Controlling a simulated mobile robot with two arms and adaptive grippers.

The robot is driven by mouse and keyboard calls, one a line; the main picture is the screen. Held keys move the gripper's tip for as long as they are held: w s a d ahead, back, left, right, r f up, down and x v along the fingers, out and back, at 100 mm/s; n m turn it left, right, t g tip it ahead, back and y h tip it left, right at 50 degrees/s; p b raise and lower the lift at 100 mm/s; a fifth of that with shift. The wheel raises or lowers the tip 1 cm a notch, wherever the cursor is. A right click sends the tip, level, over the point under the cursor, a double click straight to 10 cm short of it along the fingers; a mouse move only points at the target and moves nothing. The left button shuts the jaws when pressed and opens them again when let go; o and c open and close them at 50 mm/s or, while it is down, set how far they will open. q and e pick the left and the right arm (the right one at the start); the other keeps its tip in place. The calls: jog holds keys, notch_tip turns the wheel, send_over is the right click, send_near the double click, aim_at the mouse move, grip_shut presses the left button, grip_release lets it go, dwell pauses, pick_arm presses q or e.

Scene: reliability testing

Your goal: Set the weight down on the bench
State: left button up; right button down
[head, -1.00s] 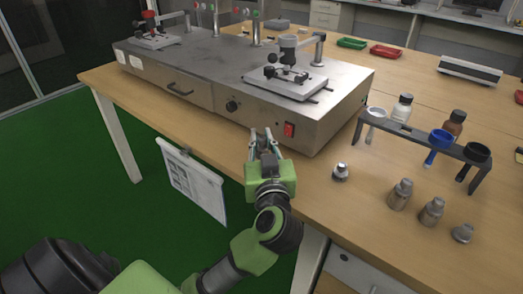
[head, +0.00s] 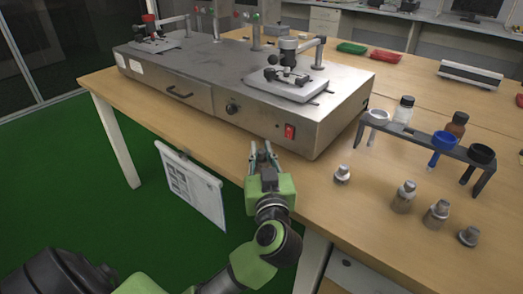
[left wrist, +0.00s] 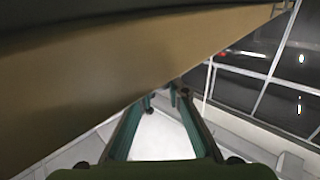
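Several small metal weights stand upright on the wooden bench (head: 330,215): a small one (head: 342,175) nearest my gripper, two taller ones (head: 404,197) (head: 436,214), and a short one (head: 468,236) at the right. My left gripper (head: 264,148) is at the bench's front edge, left of the nearest weight and apart from it. Its two fingers are apart, and I see no weight between them. In the left wrist view the fingers (left wrist: 164,100) show a gap, with the bench's edge or underside looming above. My right gripper is not in view.
A steel test machine (head: 200,100) with a red switch stands just behind the gripper. A dark rack (head: 420,140) with cups stands right, with two bottles (head: 404,108) (head: 457,122) behind it. A clipboard (head: 193,185) hangs at the front edge.

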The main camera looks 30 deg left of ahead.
pick_arm(q)
jog(key=o, duration=0.3)
jog(key=shift+o, duration=0.2)
jog(key=shift+r, duration=0.1)
